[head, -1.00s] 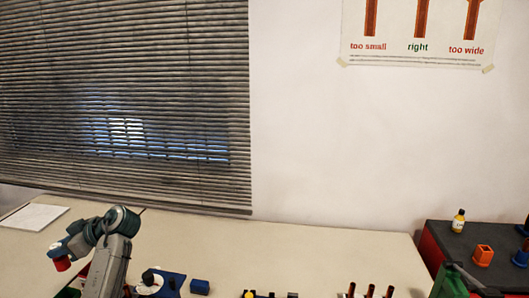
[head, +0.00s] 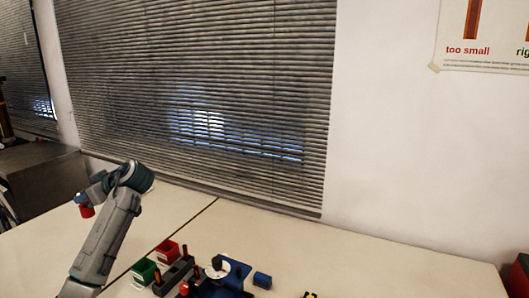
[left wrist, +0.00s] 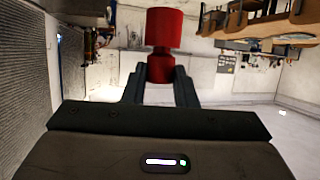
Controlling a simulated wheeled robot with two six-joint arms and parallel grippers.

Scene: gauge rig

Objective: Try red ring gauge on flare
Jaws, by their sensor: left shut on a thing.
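My left gripper (head: 82,199) is shut on the red ring gauge (head: 87,211) and holds it in the air above the left of the table. In the left wrist view the red ring gauge (left wrist: 165,28) has a wide end, a narrower neck and a lower part between the two dark fingers (left wrist: 160,72). Its hole does not show. Upright copper-coloured pieces stand in a dark grey block (head: 175,274), well right of my left gripper. They are too small to tell which one is the flare. My right gripper is not in view.
A green bin (head: 145,271) and a red bin (head: 167,250) stand beside the grey block. A blue fixture with a white dial (head: 218,268) and a blue block (head: 262,280) are to the right. The table (head: 360,255) is bare behind them.

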